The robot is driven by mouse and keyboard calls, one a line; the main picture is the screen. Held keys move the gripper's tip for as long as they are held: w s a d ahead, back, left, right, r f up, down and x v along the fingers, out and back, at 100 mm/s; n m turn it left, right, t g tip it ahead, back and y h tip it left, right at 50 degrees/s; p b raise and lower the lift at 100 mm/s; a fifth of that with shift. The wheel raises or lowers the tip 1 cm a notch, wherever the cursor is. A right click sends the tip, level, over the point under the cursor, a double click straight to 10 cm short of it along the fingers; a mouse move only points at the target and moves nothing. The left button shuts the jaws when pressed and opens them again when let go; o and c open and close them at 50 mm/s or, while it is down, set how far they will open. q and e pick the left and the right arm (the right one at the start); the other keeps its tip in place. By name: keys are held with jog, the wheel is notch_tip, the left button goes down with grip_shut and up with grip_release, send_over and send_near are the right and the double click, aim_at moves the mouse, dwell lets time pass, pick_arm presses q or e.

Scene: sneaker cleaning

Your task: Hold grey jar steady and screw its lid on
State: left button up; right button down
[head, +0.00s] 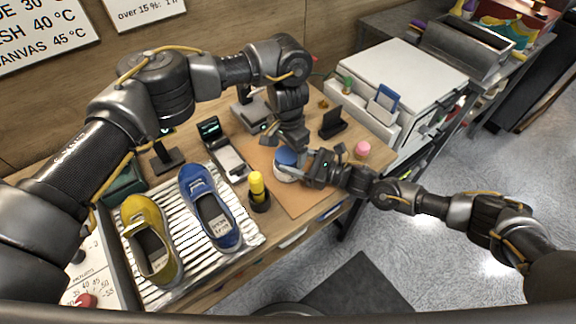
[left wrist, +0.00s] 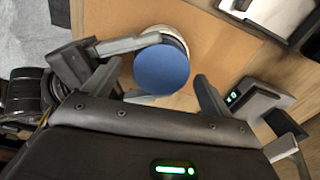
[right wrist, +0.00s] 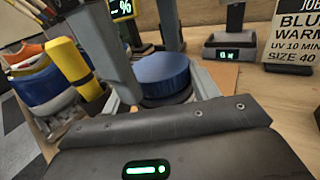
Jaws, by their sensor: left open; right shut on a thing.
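A round blue lid (head: 286,157) sits on top of the jar (head: 284,174), whose pale grey side shows just below it. In the left wrist view the lid (left wrist: 162,70) covers most of the jar, with a pale rim showing behind it. My right gripper (head: 306,168) is shut on the jar's side, below the lid. In the right wrist view its fingers flank the jar under the lid (right wrist: 163,74). My left gripper (head: 291,141) is open above the jar, its fingers (left wrist: 158,92) apart on either side of the lid. How far the lid is threaded is hidden.
The jar stands on a brown mat (head: 310,200). A yellow-topped bottle in a black holder (head: 259,201), a small device (head: 222,150), a black stand (head: 332,122) and a pink item (head: 362,149) stand around it. Blue (head: 208,208) and yellow (head: 150,242) sneakers lie left on a ribbed tray.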

pick_arm(q)
jog(key=shift+r, duration=1.8)
pick_arm(e)
jog(key=shift+f, duration=0.1)
pick_arm(q)
jog(key=o, duration=0.3)
notch_tip(320, 180, up, 12)
jog(key=shift+r, duration=0.1)
pick_arm(e)
jog(key=shift+c, duration=1.6)
grip_release()
